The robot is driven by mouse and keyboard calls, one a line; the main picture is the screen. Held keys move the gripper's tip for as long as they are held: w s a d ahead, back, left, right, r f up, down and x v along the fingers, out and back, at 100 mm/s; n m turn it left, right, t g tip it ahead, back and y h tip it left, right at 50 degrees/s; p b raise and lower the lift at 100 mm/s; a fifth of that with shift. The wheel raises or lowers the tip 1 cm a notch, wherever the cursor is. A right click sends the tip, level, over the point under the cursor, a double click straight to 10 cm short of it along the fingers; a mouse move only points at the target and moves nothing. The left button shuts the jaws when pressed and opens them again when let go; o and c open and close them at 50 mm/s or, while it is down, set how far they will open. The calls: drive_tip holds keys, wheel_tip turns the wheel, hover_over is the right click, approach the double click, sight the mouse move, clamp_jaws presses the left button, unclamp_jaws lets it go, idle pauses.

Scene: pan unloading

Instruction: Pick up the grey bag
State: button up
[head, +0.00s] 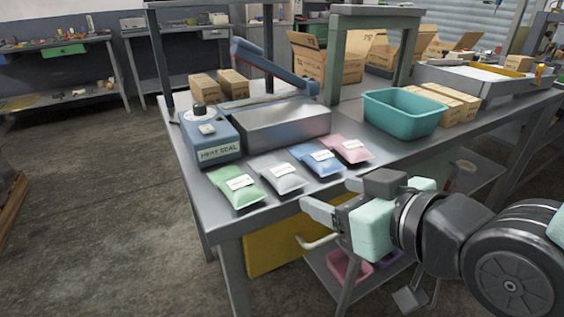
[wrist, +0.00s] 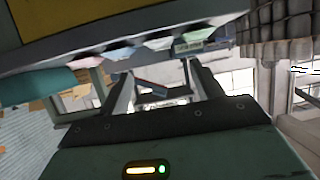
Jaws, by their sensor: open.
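The grey bag (head: 276,175) lies flat on the metal workbench (head: 222,222) in the head view, with a white label on top. It is in a row between the green bag (head: 237,187) on its left and the blue bag (head: 317,160) on its right. My gripper (head: 304,223) is open and empty in front of the bench's front edge, to the right of and lower than the grey bag, not touching it. In the wrist view, my gripper's fingers (wrist: 160,82) stand apart with nothing between them. The bags there are small, seen edge-on, and the grey one is hard to single out.
A pink bag (head: 349,149) ends the row. Behind the bags stand a metal box (head: 285,128) and a blue heat sealer (head: 210,138). A teal bin (head: 402,113) stands at right; it also shows in the wrist view (wrist: 38,86). A yellow panel (head: 272,252) is below the bench top.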

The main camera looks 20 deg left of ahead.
sight(294, 183)
drive_tip(key=p+x, duration=0.3)
drive_tip(key=x, duration=0.2)
drive_tip(key=shift+w+a+f, duration=0.15)
drive_tip(key=shift+a+f, duration=0.1)
drive_tip(key=shift+a, duration=0.05)
drive_tip(key=shift+p+x, duration=0.65)
drive_tip(key=shift+x, duration=2.3)
drive_tip(key=shift+f, duration=0.2)
drive_tip(key=c, duration=0.8)
